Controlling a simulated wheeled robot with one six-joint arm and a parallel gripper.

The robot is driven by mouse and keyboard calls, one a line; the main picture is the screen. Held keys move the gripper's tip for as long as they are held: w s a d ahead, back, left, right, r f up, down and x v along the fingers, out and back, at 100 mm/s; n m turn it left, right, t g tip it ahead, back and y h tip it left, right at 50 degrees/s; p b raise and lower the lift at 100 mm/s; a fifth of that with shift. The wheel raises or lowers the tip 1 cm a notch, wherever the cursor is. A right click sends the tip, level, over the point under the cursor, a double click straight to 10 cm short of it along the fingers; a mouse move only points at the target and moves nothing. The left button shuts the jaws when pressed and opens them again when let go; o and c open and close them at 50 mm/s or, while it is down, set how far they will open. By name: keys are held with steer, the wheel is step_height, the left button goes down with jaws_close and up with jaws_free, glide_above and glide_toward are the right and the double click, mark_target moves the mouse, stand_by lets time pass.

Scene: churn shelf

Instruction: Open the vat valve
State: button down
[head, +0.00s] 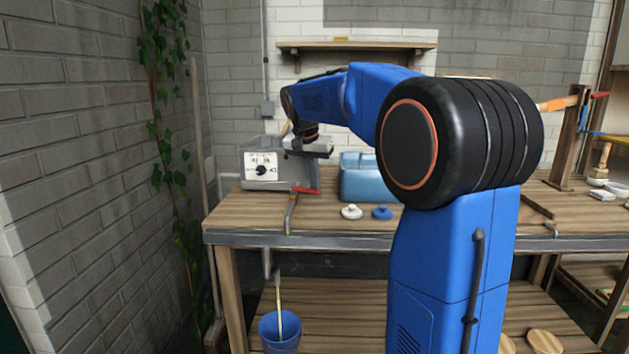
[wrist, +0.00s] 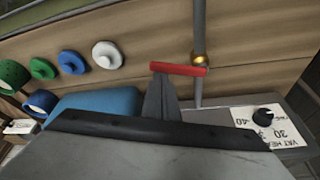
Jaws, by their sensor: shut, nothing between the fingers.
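The valve has a red lever handle (head: 305,190), which lies crosswise at the front right of the grey vat-heat box (head: 262,171). A grey pipe (head: 291,214) runs from it towards the bench's front edge. In the wrist view the red handle (wrist: 185,70) is beside a brass fitting (wrist: 200,60) on the pipe. My gripper (head: 318,153) is shut and empty, above and behind the handle, with a visible gap in the head view. In the wrist view its grey fingers (wrist: 160,98) line up with the handle's left part; whether they touch cannot be told there.
A blue tub (head: 365,180) stands right of the box. A white lid (head: 351,212) and a blue lid (head: 382,213) lie in front of it. A blue bucket (head: 279,332) with a stick stands below the bench edge. An ivy-covered wall is at left.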

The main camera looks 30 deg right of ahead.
steer(key=m, duration=0.1)
steer(key=s+a+m+g, duration=0.1)
steer(key=m, duration=0.1)
steer(key=a+m, duration=0.1)
steer(key=shift+s+a+h, duration=0.15)
steer(key=shift+s+h, duration=0.15)
steer(key=shift+h, duration=0.1)
steer(key=shift+s+a+m+g, duration=0.1)
steer(key=shift+a+m+g, duration=0.55)
steer(key=shift+a+m, duration=0.95)
steer(key=shift+a+m+g, duration=0.65)
steer(key=shift+a+m, duration=0.4)
steer(key=shift+m, duration=1.05)
steer(key=shift+a, duration=0.15)
step_height(320, 180, up, 9)
steer(key=shift+s+d+r, duration=0.15)
steer(key=shift+d+r, duration=0.05)
steer(key=shift+d, duration=0.2)
